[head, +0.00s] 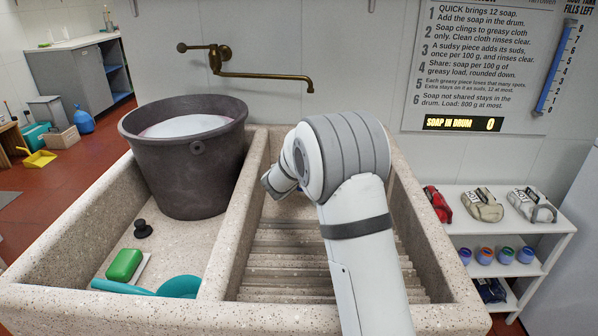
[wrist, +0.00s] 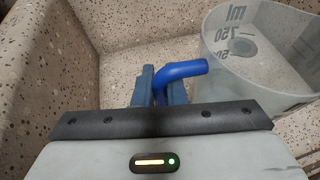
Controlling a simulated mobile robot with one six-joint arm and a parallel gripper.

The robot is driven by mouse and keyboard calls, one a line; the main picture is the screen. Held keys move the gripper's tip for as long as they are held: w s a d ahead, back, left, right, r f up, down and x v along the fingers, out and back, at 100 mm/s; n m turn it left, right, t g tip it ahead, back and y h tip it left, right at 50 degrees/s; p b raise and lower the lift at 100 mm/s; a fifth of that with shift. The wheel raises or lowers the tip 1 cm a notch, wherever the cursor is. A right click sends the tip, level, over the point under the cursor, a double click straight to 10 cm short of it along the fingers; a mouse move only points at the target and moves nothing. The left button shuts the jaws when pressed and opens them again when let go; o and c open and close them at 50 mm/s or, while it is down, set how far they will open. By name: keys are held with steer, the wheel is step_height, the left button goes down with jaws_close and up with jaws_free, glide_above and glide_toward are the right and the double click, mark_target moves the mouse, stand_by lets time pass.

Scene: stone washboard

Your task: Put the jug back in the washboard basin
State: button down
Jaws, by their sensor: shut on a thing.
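The jug (wrist: 225,80) is clear with measuring marks and a blue handle (wrist: 180,70). In the wrist view it is at the upper right, with speckled stone behind and below it. My gripper (wrist: 160,90) is shut on the handle. I cannot tell whether the jug touches the stone. In the head view my arm hides the jug and the fingers; my wrist is over the far part of the ribbed right-hand side of the washboard basin (head: 440,285).
A dark bucket (head: 190,160) with whitish contents stands in the left compartment. A black plug (head: 143,229), green soap (head: 125,264) and a teal item (head: 180,287) lie in front of it. A brass tap (head: 265,76) juts from the wall. A shelf (head: 510,230) stands at right.

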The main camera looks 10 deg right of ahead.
steer(key=shift+f, duration=0.15)
steer(key=c, duration=1.5)
jaws_free()
steer(key=p+v, duration=0.1)
steer(key=v, duration=1.1)
